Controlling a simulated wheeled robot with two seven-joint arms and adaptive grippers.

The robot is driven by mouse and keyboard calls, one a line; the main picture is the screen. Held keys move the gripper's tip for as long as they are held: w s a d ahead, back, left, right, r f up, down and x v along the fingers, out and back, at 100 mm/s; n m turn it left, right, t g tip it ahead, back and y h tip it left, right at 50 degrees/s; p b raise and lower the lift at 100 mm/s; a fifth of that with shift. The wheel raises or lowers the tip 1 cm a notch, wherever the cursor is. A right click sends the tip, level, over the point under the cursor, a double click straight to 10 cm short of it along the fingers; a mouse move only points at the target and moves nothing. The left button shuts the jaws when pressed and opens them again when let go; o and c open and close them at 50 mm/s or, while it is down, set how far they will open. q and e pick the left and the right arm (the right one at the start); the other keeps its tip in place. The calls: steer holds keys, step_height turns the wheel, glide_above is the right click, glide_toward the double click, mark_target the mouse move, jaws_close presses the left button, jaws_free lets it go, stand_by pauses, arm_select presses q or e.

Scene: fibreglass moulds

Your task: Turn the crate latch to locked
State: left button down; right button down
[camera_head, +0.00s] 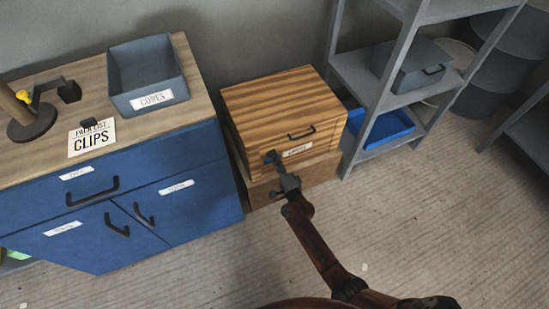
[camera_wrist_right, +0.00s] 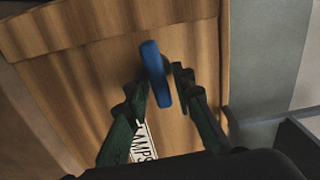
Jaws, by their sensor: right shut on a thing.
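The wooden crate (camera_head: 284,97) has a dark handle, a label on its front and a blue latch (camera_head: 269,156) low on the left of that front. In the right wrist view, the latch (camera_wrist_right: 154,62) is a blue bar, tilted a little from the picture's upright, against the wooden face. My right gripper (camera_head: 275,164) is at the latch. Its two fingers (camera_wrist_right: 160,92) lie on either side of the bar, shut on it. The fingers hide part of the latch in the head view. My left gripper is in neither view.
The crate stands on a lower box (camera_head: 310,177) between a blue cabinet (camera_head: 185,205) and a grey shelf rack (camera_head: 366,92). A grey bin (camera_head: 148,99) and a clips sign (camera_head: 91,141) are on the cabinet top. The floor (camera_head: 430,215) in front is mostly clear.

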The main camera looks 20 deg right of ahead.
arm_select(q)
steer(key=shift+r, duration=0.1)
arm_select(e)
steer(key=shift+f+m, duration=0.15)
steer(key=shift+m, duration=0.15)
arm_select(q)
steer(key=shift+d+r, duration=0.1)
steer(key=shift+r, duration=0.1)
arm_select(e)
steer(key=c, duration=1.9)
jaws_free()
steer(key=shift+c, duration=0.2)
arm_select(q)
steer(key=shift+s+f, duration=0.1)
arm_select(e)
steer(key=shift+s, duration=0.1)
steer(key=s, duration=1.2)
steer(key=shift+d, duration=0.2)
